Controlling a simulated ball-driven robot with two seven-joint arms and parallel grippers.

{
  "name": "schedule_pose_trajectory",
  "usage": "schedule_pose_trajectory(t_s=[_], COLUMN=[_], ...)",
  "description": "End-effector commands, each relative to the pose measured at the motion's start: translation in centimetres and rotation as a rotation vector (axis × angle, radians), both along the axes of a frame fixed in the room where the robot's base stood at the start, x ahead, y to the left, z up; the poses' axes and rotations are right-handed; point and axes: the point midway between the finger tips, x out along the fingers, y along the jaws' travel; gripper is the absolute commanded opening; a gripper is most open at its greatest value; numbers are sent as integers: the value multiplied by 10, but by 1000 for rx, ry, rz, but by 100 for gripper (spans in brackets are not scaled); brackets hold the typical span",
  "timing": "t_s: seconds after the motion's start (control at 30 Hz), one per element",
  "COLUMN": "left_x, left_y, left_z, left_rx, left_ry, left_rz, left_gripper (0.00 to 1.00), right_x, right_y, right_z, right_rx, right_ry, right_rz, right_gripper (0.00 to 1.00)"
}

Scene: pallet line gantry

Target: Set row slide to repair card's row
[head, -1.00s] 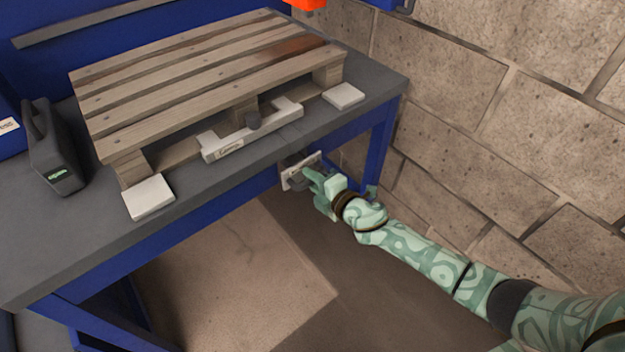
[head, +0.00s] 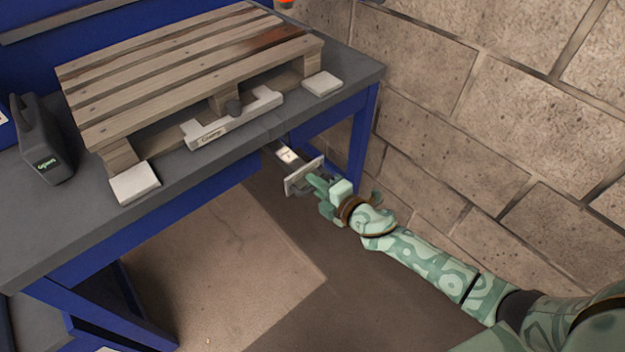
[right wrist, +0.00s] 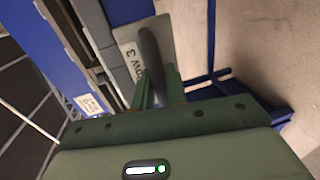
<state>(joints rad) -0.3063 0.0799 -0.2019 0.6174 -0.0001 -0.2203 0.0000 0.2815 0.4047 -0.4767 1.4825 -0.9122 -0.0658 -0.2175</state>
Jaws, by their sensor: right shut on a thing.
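My right gripper (head: 314,184) is shut on the handle (right wrist: 150,52) of a narrow drawer under the bench's front edge. The drawer's pale front plate (head: 303,177) stands out from the bench, and a small light patch, perhaps a card (head: 288,155), shows in the drawer behind it. In the right wrist view the plate (right wrist: 130,62) bears lettering that seems to read "row 3". My left gripper is not in view.
A wooden pallet (head: 180,75) rests on the grey-topped blue bench (head: 55,235). White pads (head: 134,183) and (head: 322,83) lie by its front corners. A dark canister (head: 40,140) stands left. A block wall (head: 500,120) rises right. Open floor lies below.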

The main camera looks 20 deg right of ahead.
Motion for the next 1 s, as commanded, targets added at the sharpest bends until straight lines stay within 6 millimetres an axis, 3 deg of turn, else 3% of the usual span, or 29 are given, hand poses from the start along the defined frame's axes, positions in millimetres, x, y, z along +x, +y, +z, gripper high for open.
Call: schedule_pose_trajectory(t_s=[0.2,0.23,0.63,0.77,1.0], left_x=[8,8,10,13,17], left_y=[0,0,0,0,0], left_z=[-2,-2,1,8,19], left_rx=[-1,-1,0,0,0], left_ry=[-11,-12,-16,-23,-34], left_rz=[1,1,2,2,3], left_gripper=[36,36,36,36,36], right_x=[0,0,-9,-32,-93], right_y=[0,0,-3,-11,-33], right_z=[-1,-1,2,9,22], right_rx=[-1,-1,0,1,2], right_ry=[1,1,0,1,4], right_rz=[-1,-1,1,1,-1], right_gripper=[0,20,20,20,20])
